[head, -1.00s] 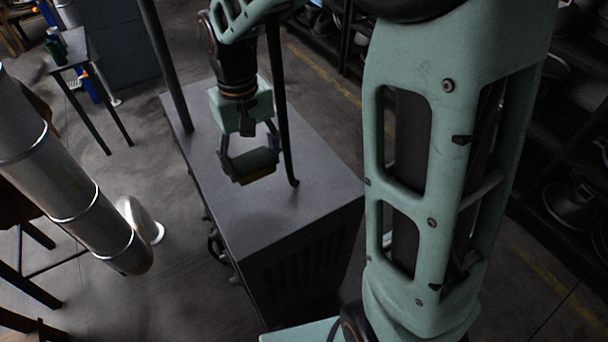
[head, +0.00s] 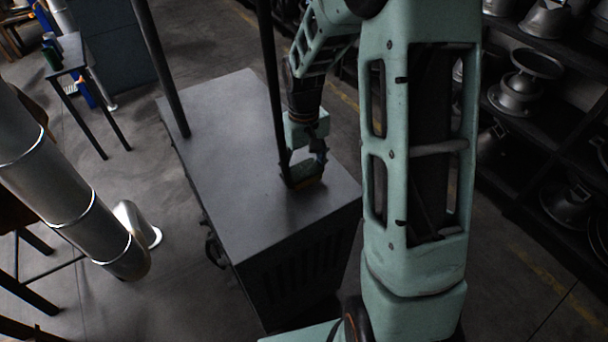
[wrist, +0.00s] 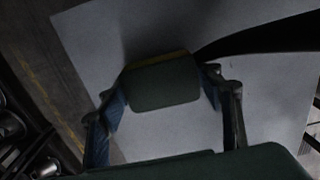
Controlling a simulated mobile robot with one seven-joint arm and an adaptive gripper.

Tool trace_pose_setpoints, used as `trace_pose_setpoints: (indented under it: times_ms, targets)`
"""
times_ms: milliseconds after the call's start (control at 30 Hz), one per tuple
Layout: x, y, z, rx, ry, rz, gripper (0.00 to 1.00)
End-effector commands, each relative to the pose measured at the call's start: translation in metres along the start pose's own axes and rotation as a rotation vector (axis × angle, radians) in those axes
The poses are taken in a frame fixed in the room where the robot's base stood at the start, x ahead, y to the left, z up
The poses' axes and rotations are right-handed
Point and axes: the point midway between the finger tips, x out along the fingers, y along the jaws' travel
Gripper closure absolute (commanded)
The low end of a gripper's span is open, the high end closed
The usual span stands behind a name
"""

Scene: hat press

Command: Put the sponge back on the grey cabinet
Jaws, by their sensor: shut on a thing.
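The sponge (wrist: 163,82) is dark green with a yellow edge, between my gripper's fingers in the wrist view. In the head view the sponge (head: 308,183) shows as a dark block with an orange-yellow lower edge. My gripper (head: 302,168) is shut on it, over the right part of the grey cabinet's top (head: 225,130). The fingertips in the wrist view (wrist: 163,92) press on its two ends. The sponge is very close to the cabinet top; I cannot tell if it touches. The cabinet top also fills much of the wrist view (wrist: 270,110).
Two dark upright posts (head: 160,65) stand at the cabinet; one (head: 270,80) is close beside my gripper. A silver duct (head: 60,190) is at the left. Shelves with metal hat forms (head: 515,95) stand at the right. The rest of the cabinet top is clear.

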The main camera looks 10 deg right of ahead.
Motion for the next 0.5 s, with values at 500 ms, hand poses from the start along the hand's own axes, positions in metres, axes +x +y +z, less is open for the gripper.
trace_pose_setpoints:
  times_ms: [500]
  targets:
    - [0.023,-0.001,0.000,-0.001,-0.001,0.000,0.39]
